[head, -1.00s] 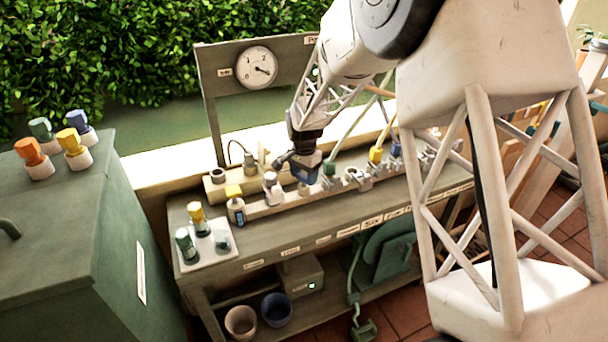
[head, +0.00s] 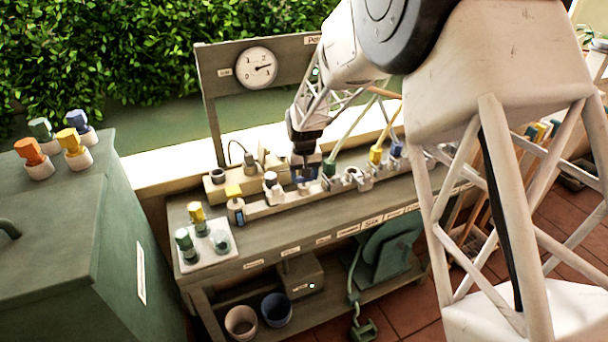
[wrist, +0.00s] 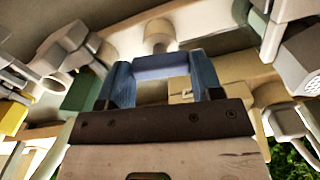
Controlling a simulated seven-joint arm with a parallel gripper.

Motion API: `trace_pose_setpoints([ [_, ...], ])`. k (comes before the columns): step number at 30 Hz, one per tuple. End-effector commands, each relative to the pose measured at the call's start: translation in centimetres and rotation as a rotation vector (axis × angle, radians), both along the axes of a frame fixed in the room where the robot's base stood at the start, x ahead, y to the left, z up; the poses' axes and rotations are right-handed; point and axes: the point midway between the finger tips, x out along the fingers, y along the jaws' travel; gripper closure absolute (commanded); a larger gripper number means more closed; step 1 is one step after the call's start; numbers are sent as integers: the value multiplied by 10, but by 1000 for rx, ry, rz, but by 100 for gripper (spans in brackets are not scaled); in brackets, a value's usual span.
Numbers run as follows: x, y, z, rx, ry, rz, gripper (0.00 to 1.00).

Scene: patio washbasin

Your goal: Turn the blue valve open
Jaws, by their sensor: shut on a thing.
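The blue valve (wrist: 167,66) shows as a blue-violet handle between the blue fingers of my gripper (wrist: 165,80) in the wrist view. The fingers are shut on it from both sides. In the head view my gripper (head: 305,172) points down at the valve row on the bench, between a grey-topped fitting and a green one. It hides most of the blue valve there, so the handle's exact angle is hard to tell.
A yellow fitting (head: 376,155) and a green fitting (head: 329,167) stand right of my gripper. A grey-topped fitting (head: 270,180) is close on its left. A round gauge (head: 256,68) hangs on the back board. A white tray (head: 188,262) with several capped pieces lies at the bench's left end.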

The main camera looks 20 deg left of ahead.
Motion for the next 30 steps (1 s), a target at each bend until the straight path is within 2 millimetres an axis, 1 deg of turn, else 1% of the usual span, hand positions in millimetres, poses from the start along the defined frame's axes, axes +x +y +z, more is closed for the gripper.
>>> trace_pose_setpoints([
  [3,0,0,0,0,0,73,64],
  [10,0,0,0,0,0,163,64],
  [25,0,0,0,-1,1,187,64],
  [26,0,0,0,-1,1,187,37],
  [30,0,0,0,0,0,187,16],
])
